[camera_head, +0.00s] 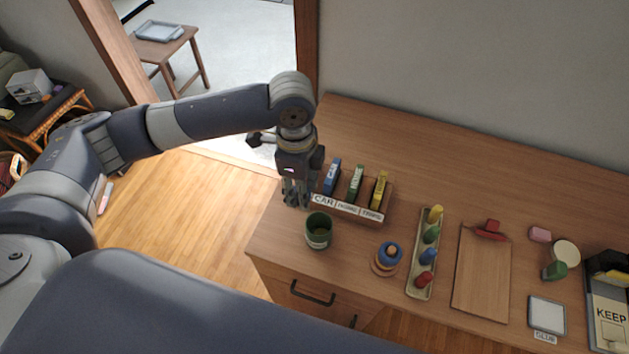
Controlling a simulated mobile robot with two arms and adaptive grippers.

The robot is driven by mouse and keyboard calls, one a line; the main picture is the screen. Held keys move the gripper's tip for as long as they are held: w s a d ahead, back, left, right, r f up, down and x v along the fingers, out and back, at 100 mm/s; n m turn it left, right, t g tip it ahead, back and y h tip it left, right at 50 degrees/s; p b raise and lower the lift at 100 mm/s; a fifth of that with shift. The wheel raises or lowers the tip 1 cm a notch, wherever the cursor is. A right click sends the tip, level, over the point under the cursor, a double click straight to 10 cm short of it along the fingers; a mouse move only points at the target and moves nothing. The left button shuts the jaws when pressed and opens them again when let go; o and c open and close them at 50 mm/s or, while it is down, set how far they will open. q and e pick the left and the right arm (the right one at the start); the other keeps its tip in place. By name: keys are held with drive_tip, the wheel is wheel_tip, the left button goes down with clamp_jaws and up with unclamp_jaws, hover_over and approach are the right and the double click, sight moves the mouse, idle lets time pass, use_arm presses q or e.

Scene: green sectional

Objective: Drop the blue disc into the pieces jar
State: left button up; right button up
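A dark green jar (319,229) stands upright and open near the desk's front left edge, with a small label on its front that I cannot read. A small stack to its right has a blue disc (390,250) on top of wood-coloured pieces (384,265). My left gripper (297,204) points down just behind and left of the jar, beside the left end of the CAR-labelled holder. Its fingertips look apart from the jar and the stack; whether they are open or shut is unclear. My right gripper is not in view.
The holder (345,206) carries blue, green and yellow upright pieces. A tray (420,270) with several coloured pegs lies right of the stack. The desk's back is clear.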

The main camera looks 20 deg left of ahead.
use_arm(q)
drive_tip(key=m, duration=0.1)
drive_tip(key=m+p, duration=0.1)
drive_tip(key=m, duration=0.1)
drive_tip(key=shift+w+d+m, duration=0.3)
drive_tip(key=shift+w, duration=0.05)
drive_tip(key=m+p, duration=0.1)
drive_tip(key=m, duration=0.2)
drive_tip(key=w+f+m+p, duration=0.1)
drive_tip(key=m, duration=0.1)
drive_tip(key=shift+d+p, duration=0.3)
drive_tip(key=shift+d, duration=0.05)
use_arm(e)
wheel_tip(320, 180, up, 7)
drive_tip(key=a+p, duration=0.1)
drive_tip(key=p, duration=0.2)
use_arm(q)
wheel_tip(320, 180, down, 8)
drive_tip(key=m+b, duration=0.7)
drive_tip(key=m, duration=0.1)
drive_tip(key=shift+w+d, duration=0.3)
drive_tip(key=shift+d, duration=0.05)
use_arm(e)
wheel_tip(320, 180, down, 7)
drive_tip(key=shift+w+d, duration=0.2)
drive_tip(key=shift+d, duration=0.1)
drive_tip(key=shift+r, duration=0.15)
